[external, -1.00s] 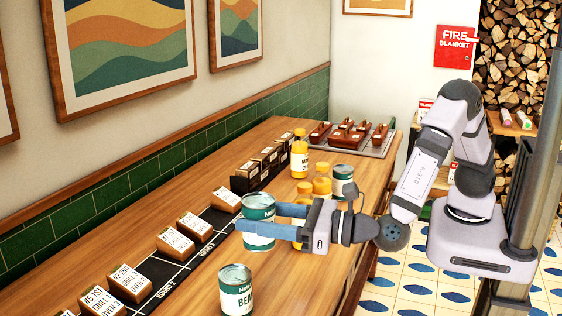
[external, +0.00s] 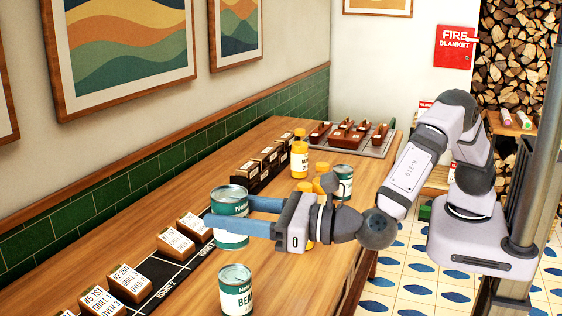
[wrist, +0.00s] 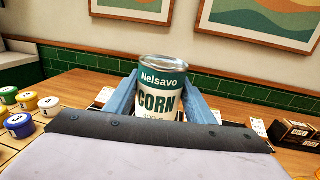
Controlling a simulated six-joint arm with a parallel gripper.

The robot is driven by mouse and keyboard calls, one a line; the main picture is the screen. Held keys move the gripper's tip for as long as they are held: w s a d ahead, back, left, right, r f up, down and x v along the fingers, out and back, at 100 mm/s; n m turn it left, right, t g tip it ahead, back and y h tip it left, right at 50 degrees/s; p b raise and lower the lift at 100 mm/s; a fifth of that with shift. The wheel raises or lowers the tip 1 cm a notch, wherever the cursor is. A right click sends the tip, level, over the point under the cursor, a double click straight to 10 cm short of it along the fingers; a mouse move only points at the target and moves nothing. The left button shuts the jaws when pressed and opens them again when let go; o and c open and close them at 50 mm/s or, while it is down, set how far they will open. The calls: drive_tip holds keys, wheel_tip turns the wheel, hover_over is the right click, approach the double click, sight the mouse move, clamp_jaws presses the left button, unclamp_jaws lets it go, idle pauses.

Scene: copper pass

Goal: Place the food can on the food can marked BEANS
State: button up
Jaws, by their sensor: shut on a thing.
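A green and cream food can labelled CORN (wrist: 160,92) is held between the two blue fingers of my gripper (wrist: 165,95). In the external view the held can (external: 229,218) is upright, with my gripper (external: 240,219) shut around its sides from the right. I cannot tell exactly how high it is above the table. The food can marked BEANS (external: 236,290) stands upright on the table, nearer the camera and apart from the held can. The end of its label is cut off by the curve of the can.
Wooden order blocks (external: 129,281) stand on a black strip left of the cans. Another can (external: 343,182) and yellow bottles (external: 299,158) stand behind my gripper. A tray (external: 374,148) with wooden pieces lies at the far end. Lidded tubs (wrist: 27,101) show left in the wrist view.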

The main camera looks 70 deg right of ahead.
sight(232, 245)
drive_tip(key=shift+f, duration=1.65)
drive_tip(key=shift+f+p, duration=0.1)
drive_tip(key=shift+p, duration=0.2)
drive_tip(key=shift+f+p, duration=0.4)
drive_tip(key=shift+f, duration=1.35)
drive_tip(key=shift+f, duration=0.15)
drive_tip(key=o, duration=1.4)
drive_tip(key=shift+f, duration=0.1)
drive_tip(key=shift+o, duration=0.2)
